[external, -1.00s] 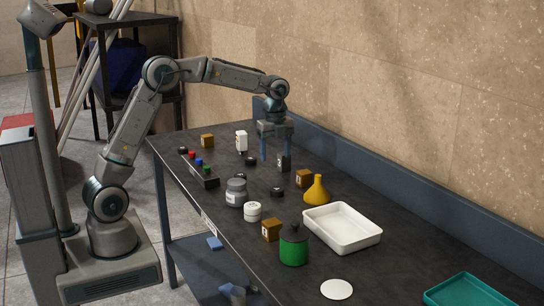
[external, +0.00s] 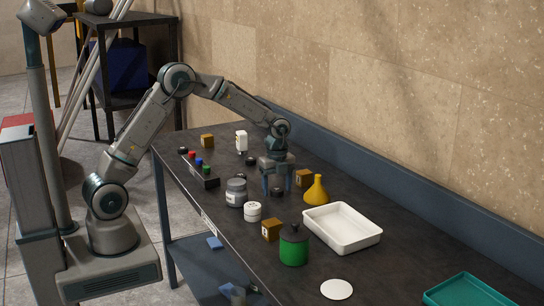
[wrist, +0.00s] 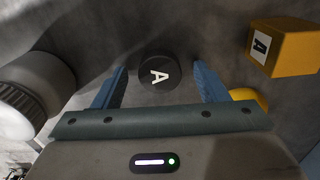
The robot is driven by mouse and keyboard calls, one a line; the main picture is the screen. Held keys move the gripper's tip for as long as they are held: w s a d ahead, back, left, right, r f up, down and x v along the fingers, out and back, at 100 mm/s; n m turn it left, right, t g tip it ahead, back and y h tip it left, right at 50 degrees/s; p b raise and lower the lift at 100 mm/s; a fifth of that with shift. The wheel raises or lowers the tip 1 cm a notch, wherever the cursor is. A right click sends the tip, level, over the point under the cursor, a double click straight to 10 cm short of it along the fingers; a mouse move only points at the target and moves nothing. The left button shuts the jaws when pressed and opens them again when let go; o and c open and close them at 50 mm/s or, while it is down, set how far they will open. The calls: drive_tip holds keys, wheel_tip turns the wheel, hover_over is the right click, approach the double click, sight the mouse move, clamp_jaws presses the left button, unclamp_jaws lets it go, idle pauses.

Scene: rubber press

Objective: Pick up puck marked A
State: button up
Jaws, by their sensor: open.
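The puck marked A (wrist: 158,74) is a small black disc with a white letter A on top. In the wrist view it lies on the table between and just beyond my two blue fingers. In the external view the puck (external: 277,191) shows as a dark disc between the fingers. My gripper (wrist: 161,86) is open and empty, pointing down over the puck; it also shows in the external view (external: 278,184). The fingers stand on either side of the puck with gaps; whether they reach table height I cannot tell.
A yellow cube marked A (wrist: 284,48) and a yellow flask (external: 316,190) stand right of my gripper. A grey jar (external: 236,192) and a white jar (external: 252,211) stand left. A white tray (external: 342,228) lies further right on the dark table.

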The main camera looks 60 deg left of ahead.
drive_tip(key=shift+c, duration=0.4)
drive_tip(key=c, duration=1)
drive_tip(key=shift+r, duration=0.1)
